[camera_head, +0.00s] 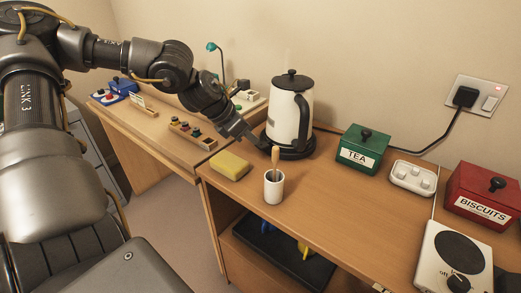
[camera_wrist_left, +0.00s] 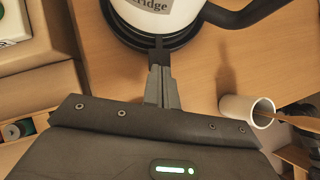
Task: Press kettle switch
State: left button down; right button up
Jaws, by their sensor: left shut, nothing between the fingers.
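The white kettle (camera_head: 287,110) with black lid and handle stands upright on its black base (camera_head: 296,150) near the wall; its lower part shows in the wrist view (camera_wrist_left: 165,12). A small black tab (camera_head: 275,155), seemingly the switch, sticks out low at the kettle's front; it also shows in the wrist view (camera_wrist_left: 160,46). My left gripper (camera_head: 259,143) is shut and empty, beside the kettle's lower left side. In the wrist view its closed fingertips (camera_wrist_left: 160,70) are right at the tab; I cannot tell whether they touch. My right gripper is out of view.
A yellow sponge (camera_head: 230,165) and a white cup (camera_head: 274,187) with a wooden-handled tool stand close in front of the gripper. The green TEA box (camera_head: 362,150), white egg tray (camera_head: 413,178), red BISCUITS box (camera_head: 487,195) and hotplate (camera_head: 455,262) are to the right.

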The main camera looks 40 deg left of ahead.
pick_arm(q)
jog(key=shift+w+d+f, duration=0.2)
jog(key=shift+w+f, duration=0.2)
jog(key=shift+f, duration=0.15)
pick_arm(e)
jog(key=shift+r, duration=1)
